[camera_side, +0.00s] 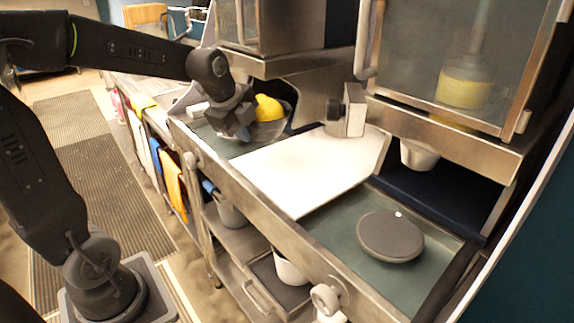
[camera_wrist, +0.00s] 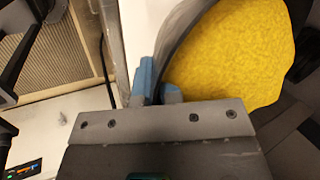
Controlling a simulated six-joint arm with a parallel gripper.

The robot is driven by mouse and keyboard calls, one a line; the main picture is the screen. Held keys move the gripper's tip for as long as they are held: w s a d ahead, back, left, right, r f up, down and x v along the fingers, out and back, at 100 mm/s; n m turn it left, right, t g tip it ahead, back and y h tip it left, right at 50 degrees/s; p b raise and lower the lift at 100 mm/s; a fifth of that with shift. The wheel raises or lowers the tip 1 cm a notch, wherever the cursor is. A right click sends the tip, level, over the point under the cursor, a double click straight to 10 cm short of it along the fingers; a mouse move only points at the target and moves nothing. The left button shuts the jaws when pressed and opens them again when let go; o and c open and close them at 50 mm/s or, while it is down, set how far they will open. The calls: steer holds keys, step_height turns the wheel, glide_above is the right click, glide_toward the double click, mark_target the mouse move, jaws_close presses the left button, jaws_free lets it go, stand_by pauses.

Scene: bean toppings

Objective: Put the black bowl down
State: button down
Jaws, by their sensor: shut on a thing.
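The bowl (camera_side: 272,130) is at the far left end of the counter in the side view; it looks dark grey and partly see-through there. A yellow mass (camera_side: 268,108) is in it and also fills much of the wrist view (camera_wrist: 230,55). My gripper (camera_side: 243,133) is at the bowl's left side. In the wrist view its blue fingertips (camera_wrist: 159,90) are shut on the bowl's dark rim (camera_wrist: 184,42).
A white board (camera_side: 300,172) lies right of the bowl. A round dark grey lidded thing (camera_side: 390,236) sits on the green-grey counter (camera_side: 335,232) at the right. A dispenser cabinet (camera_side: 440,110) overhangs the back. Colored cloths (camera_side: 172,180) hang at the front edge.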

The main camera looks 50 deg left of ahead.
glide_above(281, 178)
steer(key=s, duration=0.2)
steer(key=f, duration=0.4)
steer(key=shift+w+d+f, duration=0.1)
steer(key=shift+d, duration=0.1)
steer(key=shift+f, duration=2.05)
steer(key=shift+f, duration=0.1)
steer(key=c, duration=1.3)
jaws_free()
steer(key=v, duration=1.1)
steer(key=s+d+n, duration=0.2)
steer(key=s+n, duration=0.5)
steer(key=s+d+f+n+h, duration=0.1)
steer(key=s+d+n, duration=0.2)
steer(key=s+n, duration=0.4)
steer(key=shift+s+f+n+t, duration=0.3)
steer(key=shift+s+n, duration=0.1)
steer(key=shift+n, duration=0.1)
